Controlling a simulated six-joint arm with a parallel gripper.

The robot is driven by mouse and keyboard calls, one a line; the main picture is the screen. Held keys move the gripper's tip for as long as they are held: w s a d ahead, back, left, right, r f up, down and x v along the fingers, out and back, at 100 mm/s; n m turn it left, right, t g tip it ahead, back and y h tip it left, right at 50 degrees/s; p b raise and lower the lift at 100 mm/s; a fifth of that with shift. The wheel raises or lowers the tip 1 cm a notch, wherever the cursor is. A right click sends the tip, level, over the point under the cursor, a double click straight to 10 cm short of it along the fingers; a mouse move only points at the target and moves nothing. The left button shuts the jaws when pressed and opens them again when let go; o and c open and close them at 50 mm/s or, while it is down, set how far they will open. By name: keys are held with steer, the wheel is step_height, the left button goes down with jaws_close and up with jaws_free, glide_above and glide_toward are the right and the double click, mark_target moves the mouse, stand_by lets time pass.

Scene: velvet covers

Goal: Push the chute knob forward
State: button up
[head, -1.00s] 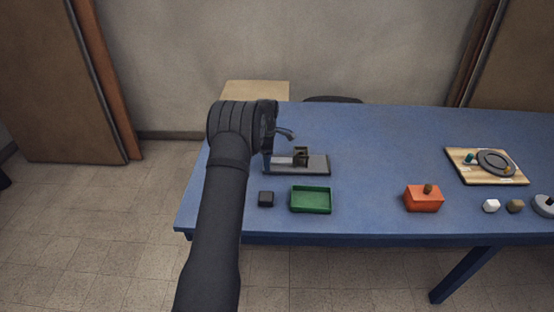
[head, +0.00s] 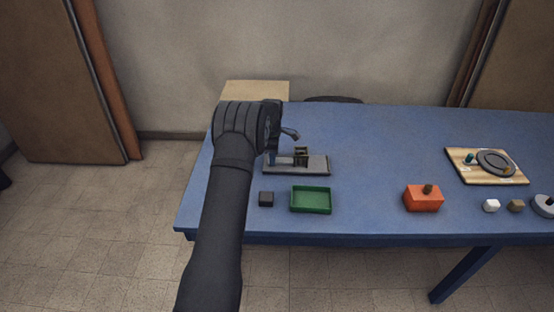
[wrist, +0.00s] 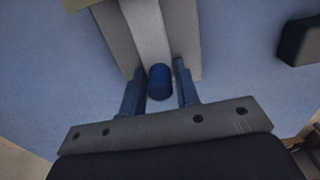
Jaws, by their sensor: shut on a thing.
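The chute is a grey flat base (head: 318,168) with a dark upright frame (head: 301,156) on it, near the left end of the blue table. In the wrist view its grey base (wrist: 118,38) carries a lighter strip (wrist: 148,32) running away from me. The blue round knob (wrist: 160,82) sits at the near end of that strip. My gripper (wrist: 160,84) has one finger on each side of the knob and is shut on it. In the head view my gripper (head: 272,157) is at the chute's left end, and my wrist hides most of the knob.
A black cube (head: 266,199) and a green tray (head: 311,200) lie in front of the chute. An orange box (head: 423,198), a white block (head: 491,206), a brown block (head: 515,206) and a wooden board (head: 470,174) stand farther right. The table between is clear.

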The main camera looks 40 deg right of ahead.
mark_target(287, 160)
steer(key=shift+s+d, duration=2)
steer(key=shift+d, duration=0.05)
steer(key=o, duration=1.5)
steer(key=shift+r, duration=3.55)
steer(key=shift+f, duration=0.15)
